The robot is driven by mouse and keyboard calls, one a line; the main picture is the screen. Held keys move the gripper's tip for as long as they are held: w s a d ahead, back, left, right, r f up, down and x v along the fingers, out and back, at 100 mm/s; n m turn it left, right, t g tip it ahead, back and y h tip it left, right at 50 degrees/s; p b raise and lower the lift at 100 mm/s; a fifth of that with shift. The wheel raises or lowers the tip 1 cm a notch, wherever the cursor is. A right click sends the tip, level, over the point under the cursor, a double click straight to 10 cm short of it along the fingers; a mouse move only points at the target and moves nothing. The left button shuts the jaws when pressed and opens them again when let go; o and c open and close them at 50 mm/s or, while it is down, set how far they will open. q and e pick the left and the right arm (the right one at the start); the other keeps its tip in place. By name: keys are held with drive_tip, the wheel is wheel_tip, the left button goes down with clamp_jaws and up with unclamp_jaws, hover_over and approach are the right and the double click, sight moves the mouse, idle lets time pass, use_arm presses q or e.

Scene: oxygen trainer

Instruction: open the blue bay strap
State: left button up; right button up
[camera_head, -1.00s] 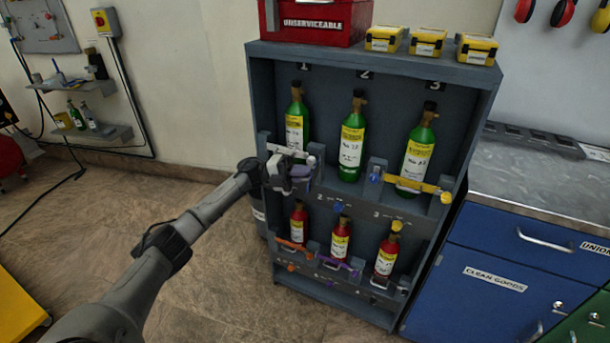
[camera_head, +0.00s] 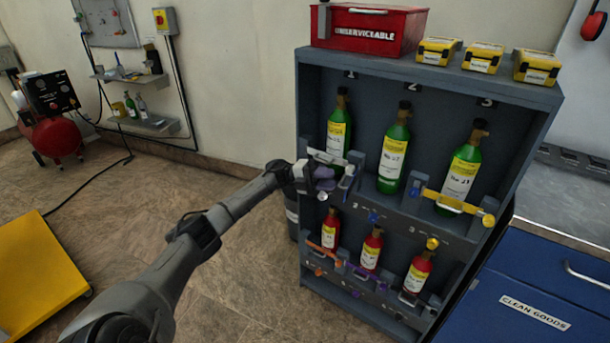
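The grey cabinet (camera_head: 545,95) has green bottles in numbered upper bays. A small blue part (camera_head: 415,186) shows on the post right of bay 2's green bottle (camera_head: 393,155), with a blue knob (camera_head: 374,216) on the panel below. No blue band is seen across that bottle; how the blue strap lies is unclear. My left gripper (camera_head: 328,174) is at the front of bay 1, below its green bottle (camera_head: 339,130), beside a pale grey strap piece (camera_head: 327,157) and a lilac part. Its fingers are too small to read. My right gripper is not in view.
A yellow strap (camera_head: 452,201) crosses bay 3's bottle. Red bottles (camera_head: 372,250) with orange and purple straps stand in the lower row. A red box (camera_head: 368,30) and yellow cases (camera_head: 482,57) sit on top.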

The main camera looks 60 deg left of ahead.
use_arm(q)
drive_tip(key=v, duration=0.9)
drive_tip(key=shift+s, duration=0.2)
drive_tip(key=shift+a, duration=0.1)
